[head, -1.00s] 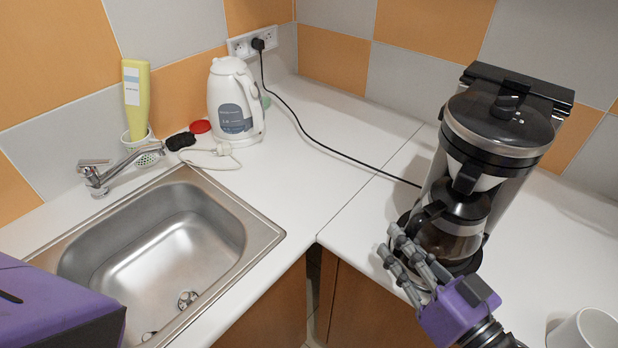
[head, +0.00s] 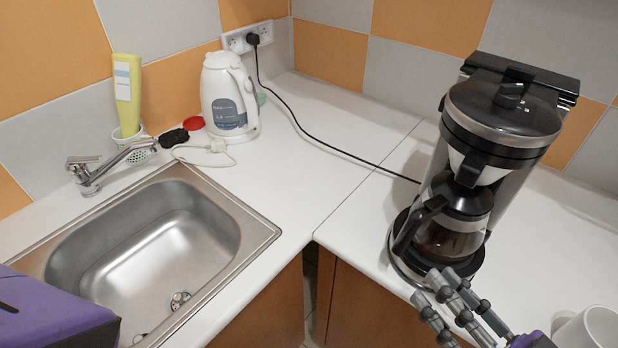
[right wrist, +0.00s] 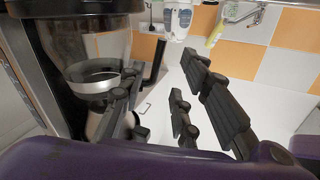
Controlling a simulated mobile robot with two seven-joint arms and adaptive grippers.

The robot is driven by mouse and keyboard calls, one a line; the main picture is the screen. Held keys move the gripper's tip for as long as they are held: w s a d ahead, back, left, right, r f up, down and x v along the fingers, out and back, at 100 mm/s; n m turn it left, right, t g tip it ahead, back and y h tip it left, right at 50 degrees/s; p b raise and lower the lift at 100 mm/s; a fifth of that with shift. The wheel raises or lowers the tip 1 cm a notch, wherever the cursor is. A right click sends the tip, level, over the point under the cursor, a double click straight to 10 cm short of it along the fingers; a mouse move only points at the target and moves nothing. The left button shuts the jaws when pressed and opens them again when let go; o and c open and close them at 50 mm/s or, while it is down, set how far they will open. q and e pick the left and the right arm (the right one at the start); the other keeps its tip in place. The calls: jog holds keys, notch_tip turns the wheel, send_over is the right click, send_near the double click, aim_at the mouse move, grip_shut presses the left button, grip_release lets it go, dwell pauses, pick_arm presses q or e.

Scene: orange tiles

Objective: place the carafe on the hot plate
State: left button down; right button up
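The carafe (head: 452,233), clear glass with a black handle, stands upright in the coffee maker (head: 505,125) below its filter holder. Its handle points left and towards me. The hot plate (head: 399,262) is a dark disc at the machine's base, mostly hidden under the carafe, so I cannot fully see the contact. In the right wrist view the carafe (right wrist: 95,47) is at left, with the coffee maker (right wrist: 85,7) around it. My right gripper (head: 436,289) is open and empty, apart from the carafe, in front and below it. The wrist view shows its fingers (right wrist: 155,88) spread. My left gripper's fingers are out of view.
A white mug (head: 588,328) stands at the lower right. A sink (head: 165,250) with a tap (head: 105,170) is at left. Behind it are a white kettle (head: 228,100) and a yellow bottle (head: 127,95). A black cord (head: 320,143) crosses the counter, which is otherwise clear in the middle.

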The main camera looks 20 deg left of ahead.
jog(key=shift+v, duration=1.1)
